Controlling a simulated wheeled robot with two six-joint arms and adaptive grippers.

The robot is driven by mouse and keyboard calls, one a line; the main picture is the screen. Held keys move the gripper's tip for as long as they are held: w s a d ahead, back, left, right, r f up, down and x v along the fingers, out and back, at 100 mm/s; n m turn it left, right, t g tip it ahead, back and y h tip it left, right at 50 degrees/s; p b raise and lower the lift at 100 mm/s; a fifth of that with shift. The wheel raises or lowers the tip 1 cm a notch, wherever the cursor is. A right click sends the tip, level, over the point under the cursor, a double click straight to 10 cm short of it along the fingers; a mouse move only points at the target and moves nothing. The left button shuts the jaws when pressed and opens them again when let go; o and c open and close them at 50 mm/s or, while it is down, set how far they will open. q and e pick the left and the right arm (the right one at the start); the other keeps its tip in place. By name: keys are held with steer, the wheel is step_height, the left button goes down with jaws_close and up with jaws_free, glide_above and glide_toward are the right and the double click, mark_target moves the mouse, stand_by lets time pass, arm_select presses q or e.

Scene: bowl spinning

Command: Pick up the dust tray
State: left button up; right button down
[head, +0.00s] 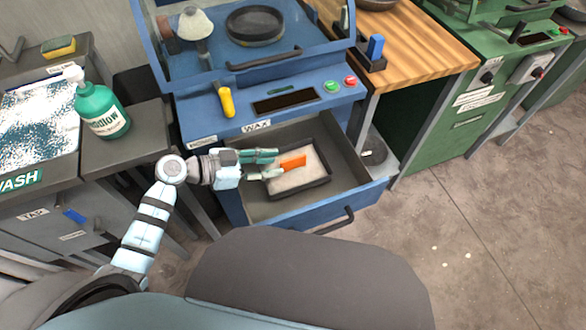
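The dust tray (318,190) appears to be the dark rectangular tray holding white powder. It lies inside the pulled-out drawer of the blue machine. An orange piece (293,162) shows over the powder; I cannot tell whether it belongs to the tray. My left gripper (270,164) reaches in from the left over the drawer, its two fingers apart and pointing right toward the orange piece. The fingers overlap the tray's left side in the picture. I cannot tell whether they touch it. Nothing is visibly held between them. My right gripper is not in view.
The open drawer (352,166) has raised walls and a dark front handle (335,222). The blue machine (205,118) stands behind it, with a yellow lever (227,102). A green soap bottle (102,110) stands on the left counter. Bare floor (480,210) lies at the right.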

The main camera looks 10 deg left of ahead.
mark_target(282, 162)
arm_select(q)
steer(key=b+x, duration=0.1)
steer(key=x, duration=0.2)
steer(key=shift+w+d+f, duration=0.1)
steer(key=shift+w+d, duration=0.1)
steer(key=shift+w, duration=0.1)
jaws_close()
